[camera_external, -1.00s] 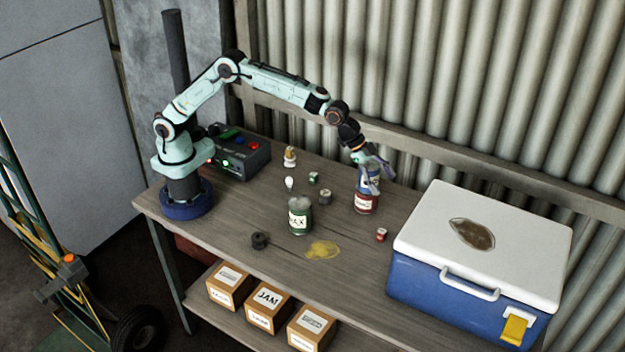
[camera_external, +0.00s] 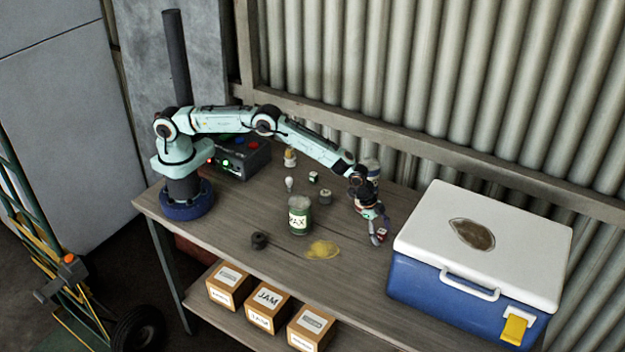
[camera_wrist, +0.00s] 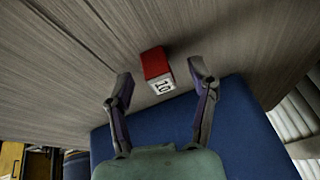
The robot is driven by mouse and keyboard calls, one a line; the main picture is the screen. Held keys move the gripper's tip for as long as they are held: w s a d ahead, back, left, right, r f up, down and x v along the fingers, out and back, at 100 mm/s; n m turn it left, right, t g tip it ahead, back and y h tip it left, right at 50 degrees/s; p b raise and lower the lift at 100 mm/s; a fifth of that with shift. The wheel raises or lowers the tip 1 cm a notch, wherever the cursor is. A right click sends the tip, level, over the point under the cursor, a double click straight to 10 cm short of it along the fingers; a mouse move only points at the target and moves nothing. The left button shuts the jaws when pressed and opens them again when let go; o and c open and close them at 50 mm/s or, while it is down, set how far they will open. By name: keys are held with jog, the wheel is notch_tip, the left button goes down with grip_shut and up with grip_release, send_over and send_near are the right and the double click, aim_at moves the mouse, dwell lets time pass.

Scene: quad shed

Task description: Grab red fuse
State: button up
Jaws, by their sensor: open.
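The red fuse (camera_wrist: 156,66) is a small red block with a white end marked "10". In the wrist view it lies on the wooden bench, between and slightly beyond the tips of my gripper (camera_wrist: 159,78). The fingers are apart, with a gap on each side of the fuse. In the external view my gripper (camera_external: 380,232) is low over the bench's right part, close to the cooler. The red fuse (camera_external: 382,233) shows there at the fingertips, partly hidden by them.
The blue cooler (camera_external: 430,285) with a white lid stands just right of my gripper. A green can (camera_external: 299,218) and a yellow spill (camera_external: 322,250) lie to the left. A can (camera_external: 372,168) stands behind my arm, mostly hidden. Several small parts lie farther left.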

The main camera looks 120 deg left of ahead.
jog(key=shift+c, duration=0.2)
jog(key=c, duration=0.9)
jog(key=shift+c, duration=0.2)
jog(key=shift+r, duration=0.15)
